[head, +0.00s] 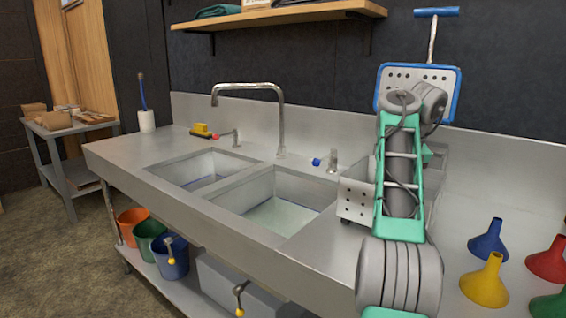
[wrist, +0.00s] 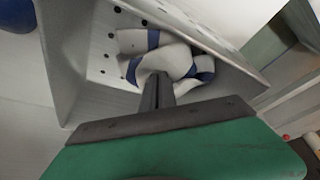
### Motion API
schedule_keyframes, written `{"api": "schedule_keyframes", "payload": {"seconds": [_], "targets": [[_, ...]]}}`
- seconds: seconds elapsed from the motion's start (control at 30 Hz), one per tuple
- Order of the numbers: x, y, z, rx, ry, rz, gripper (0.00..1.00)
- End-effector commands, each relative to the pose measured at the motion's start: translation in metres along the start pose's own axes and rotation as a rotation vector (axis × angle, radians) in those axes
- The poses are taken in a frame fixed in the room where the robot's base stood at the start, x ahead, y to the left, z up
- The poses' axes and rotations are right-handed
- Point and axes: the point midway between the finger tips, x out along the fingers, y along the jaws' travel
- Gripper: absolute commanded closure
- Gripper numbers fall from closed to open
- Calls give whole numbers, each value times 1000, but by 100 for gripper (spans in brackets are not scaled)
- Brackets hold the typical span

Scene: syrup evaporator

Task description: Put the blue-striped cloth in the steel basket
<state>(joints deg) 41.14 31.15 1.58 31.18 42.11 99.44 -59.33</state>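The steel basket (head: 352,205) is a box with round holes, standing on the counter right of the sink. My arm hides much of it in the head view. In the wrist view, its perforated wall (wrist: 98,65) and open top lie under my gripper (wrist: 158,78). The blue-striped cloth (wrist: 172,57) is white with blue bands and bunched up. It shows inside the outline of the basket, at my fingertips. My fingers are close together at the middle and shut on the cloth. I cannot tell whether the cloth touches the basket floor. The head view does not show the cloth or fingertips.
Two sink basins (head: 278,200) with a tall tap (head: 280,120) lie left of the basket. Several coloured funnels, including a yellow one (head: 485,283), stand at the right. A blue-rimmed perforated tool (head: 450,88) stands behind my arm. Buckets (head: 150,235) sit on the lower shelf.

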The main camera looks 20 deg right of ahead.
Motion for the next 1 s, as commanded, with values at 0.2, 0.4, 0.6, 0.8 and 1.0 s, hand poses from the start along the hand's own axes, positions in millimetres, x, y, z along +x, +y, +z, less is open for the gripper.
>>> {"api": "schedule_keyframes", "payload": {"seconds": [0.2, 0.4, 0.6, 0.8, 1.0], "targets": [[7, 0, 2, 0, 0, 0, 100], [7, 0, 2, 0, 0, 0, 90], [7, 0, 2, -1, 0, 0, 74], [7, 0, 2, -1, 0, 0, 72], [7, 0, 2, -1, 0, 0, 56]]}}
